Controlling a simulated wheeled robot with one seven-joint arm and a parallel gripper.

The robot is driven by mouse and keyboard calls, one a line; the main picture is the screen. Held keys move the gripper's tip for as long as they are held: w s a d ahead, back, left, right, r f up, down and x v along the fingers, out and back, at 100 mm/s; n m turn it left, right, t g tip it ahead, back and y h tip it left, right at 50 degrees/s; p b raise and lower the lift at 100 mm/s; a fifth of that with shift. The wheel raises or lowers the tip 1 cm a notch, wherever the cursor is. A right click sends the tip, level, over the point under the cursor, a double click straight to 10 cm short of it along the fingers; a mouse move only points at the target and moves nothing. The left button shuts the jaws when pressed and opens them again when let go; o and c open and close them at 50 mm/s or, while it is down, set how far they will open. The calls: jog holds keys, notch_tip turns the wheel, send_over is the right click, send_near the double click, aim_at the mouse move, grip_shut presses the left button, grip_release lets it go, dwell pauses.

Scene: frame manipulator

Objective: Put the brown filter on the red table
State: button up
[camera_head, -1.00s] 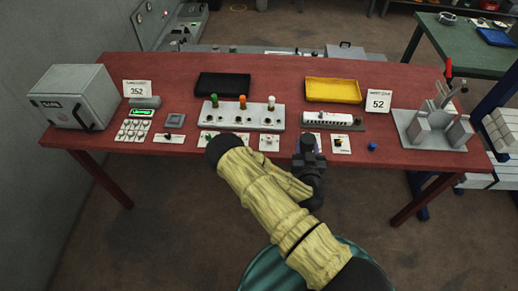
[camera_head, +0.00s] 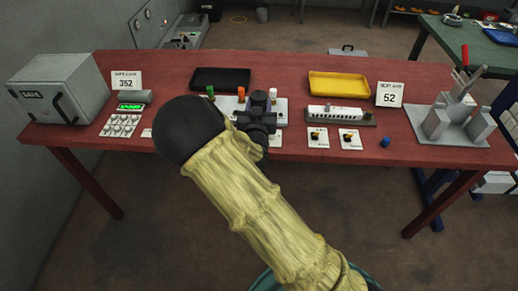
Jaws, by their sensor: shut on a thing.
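The red table (camera_head: 165,75) spans the view, with its top crowded along the middle and front. My gripper (camera_head: 257,118) is over the table's front middle, in front of the grey stand with coloured caps. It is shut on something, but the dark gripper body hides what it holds. I cannot make out a brown filter anywhere; the small parts under and behind my gripper are hidden.
The grey stand (camera_head: 228,104) bears green, orange and white caps. A black tray (camera_head: 220,78) and yellow tray (camera_head: 338,86) lie behind. A grey safe (camera_head: 55,92) stands left, a grey metal fixture (camera_head: 455,122) right. A blue knob (camera_head: 386,141) sits near the front edge.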

jog(key=shift+f+p, duration=0.3)
jog(key=shift+f, duration=2.55)
jog(key=shift+f, duration=0.1)
jog(key=shift+d+f, duration=0.1)
jog(key=shift+f, duration=1.9)
jog(key=shift+f, duration=0.15)
jog(key=o, duration=1)
jog(key=shift+o, duration=0.2)
jog(key=shift+s, duration=0.1)
